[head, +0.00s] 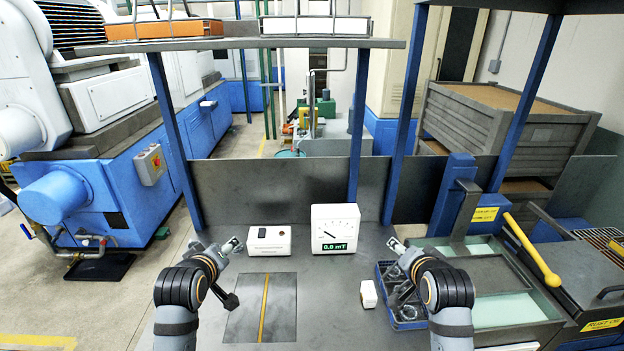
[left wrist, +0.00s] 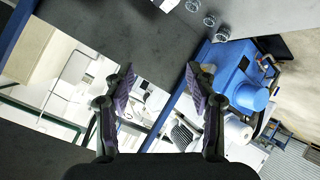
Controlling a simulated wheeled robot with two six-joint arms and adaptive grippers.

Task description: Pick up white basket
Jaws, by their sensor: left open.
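A white basket (head: 316,26) with thin wire handles sits at the right on top of the overhead shelf, cut by the top of the head view. My left gripper (head: 231,245) is low over the left part of the bench, well below and left of the basket. In the left wrist view the left gripper (left wrist: 160,86) is open, with its two fingers apart and nothing between them. My right gripper (head: 397,245) is above the bench near the blue parts tray, far below the basket. It is too small to tell whether its fingers are apart.
An orange basket (head: 165,29) shares the shelf (head: 240,43), left of the white one. Blue posts (head: 172,130) hold up the shelf. A meter (head: 335,229), a white box (head: 269,240) and a blue parts tray (head: 408,322) stand on the bench.

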